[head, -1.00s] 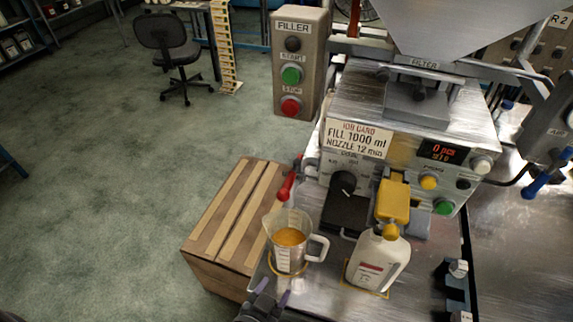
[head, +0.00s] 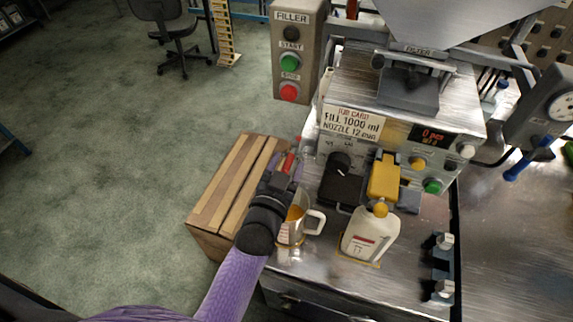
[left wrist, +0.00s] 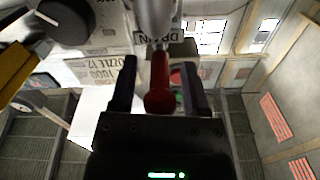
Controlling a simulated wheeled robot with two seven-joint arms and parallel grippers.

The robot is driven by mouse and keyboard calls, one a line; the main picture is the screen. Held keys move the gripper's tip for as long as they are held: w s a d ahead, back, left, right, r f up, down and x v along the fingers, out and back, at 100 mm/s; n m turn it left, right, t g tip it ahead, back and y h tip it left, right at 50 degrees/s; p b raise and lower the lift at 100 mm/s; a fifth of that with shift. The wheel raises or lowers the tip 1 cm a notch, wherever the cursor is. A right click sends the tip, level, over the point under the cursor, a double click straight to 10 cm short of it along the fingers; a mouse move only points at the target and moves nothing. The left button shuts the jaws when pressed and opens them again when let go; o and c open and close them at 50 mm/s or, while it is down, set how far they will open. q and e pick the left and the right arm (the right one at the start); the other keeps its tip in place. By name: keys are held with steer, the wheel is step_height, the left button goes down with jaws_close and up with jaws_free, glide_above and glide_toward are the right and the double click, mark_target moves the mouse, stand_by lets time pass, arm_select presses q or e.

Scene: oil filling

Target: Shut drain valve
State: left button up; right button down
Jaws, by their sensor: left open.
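The drain valve's red lever (head: 289,162) sits at the left side of the filling machine. In the left wrist view the red handle (left wrist: 160,84) points toward my wrist, below a metal valve body and a label reading partly "DRAIN". My left gripper (left wrist: 158,75) is open, with one dark finger on each side of the red handle. In the head view my left gripper (head: 284,176) is at the lever and covers part of it. I cannot tell whether the fingers touch the handle. My right gripper is not in view.
A measuring jug (head: 296,226) with amber liquid stands under my left forearm, partly hidden by it. A white bottle (head: 368,236) stands right of it below the yellow nozzle block (head: 384,178). A wooden crate (head: 222,195) stands left of the bench.

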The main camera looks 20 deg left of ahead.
arm_select(q)
jaws_close()
stand_by(1.4)
